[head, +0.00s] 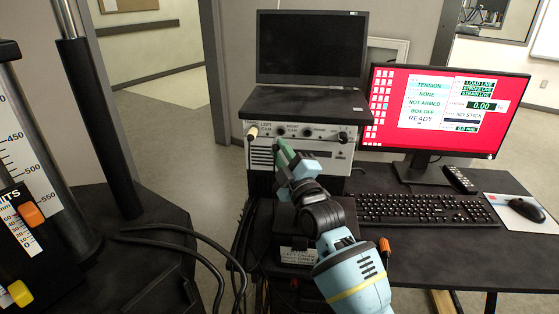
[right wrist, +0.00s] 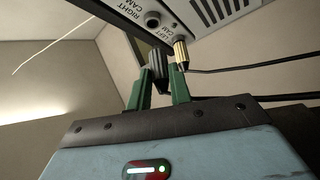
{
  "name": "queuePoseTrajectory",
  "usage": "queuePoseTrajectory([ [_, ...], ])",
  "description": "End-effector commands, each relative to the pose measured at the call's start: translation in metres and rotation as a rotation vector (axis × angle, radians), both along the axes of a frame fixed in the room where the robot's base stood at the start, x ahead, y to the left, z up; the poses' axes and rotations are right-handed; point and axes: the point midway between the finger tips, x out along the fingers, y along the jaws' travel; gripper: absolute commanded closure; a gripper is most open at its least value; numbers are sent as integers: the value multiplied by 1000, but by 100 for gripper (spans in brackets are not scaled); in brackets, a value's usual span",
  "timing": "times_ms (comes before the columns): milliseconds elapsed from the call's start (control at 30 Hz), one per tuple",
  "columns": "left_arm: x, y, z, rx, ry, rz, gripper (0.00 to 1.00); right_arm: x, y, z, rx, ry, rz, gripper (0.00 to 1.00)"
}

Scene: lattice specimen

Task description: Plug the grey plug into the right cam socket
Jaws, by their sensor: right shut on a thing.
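My right gripper (head: 283,152) reaches up to the front panel of the instrument box (head: 327,155) under the laptop. In the right wrist view its green fingers (right wrist: 160,92) are shut on the grey plug (right wrist: 158,66), a dark ribbed cylinder. The right cam socket (right wrist: 152,19), a round dark opening labelled RIGHT CAM, is empty. The plug's tip is close below it in that picture, apparently apart. A brass-coloured plug (right wrist: 181,54) sits at the socket labelled LEFT CAM; it also shows at the panel's left in the head view (head: 252,133). My fingers hide the grey plug in the head view.
A laptop (head: 311,52) rests on the instrument box. A red-screened monitor (head: 440,110), keyboard (head: 425,208) and mouse (head: 527,209) stand to the right. Dark cables (head: 200,240) run at the lower left, beside a test frame column (head: 98,120).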

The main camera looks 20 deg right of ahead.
Motion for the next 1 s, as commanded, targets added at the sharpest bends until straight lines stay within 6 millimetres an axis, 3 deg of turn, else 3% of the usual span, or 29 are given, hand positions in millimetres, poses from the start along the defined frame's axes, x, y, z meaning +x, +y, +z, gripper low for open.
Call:
queuePoseTrajectory([
  [300, 2, 0, -14, -2, 2, 1, 64, 22, -11, -2, 0, 0, -1, 100],
  [733, 4, 0, -16, -1, 0, 1, 64, 26, -13, 1, 0, -1, 0, 100],
  [767, 4, 0, -16, -1, 0, 1, 64, 26, -13, 0, 0, -1, 0, 82],
  [900, 3, 0, -16, 0, 2, 0, 64, 26, -13, 0, 0, -1, 0, 100],
  [1000, 3, 1, -17, 1, 3, 0, 64, 26, -13, 0, 1, -1, 0, 100],
])
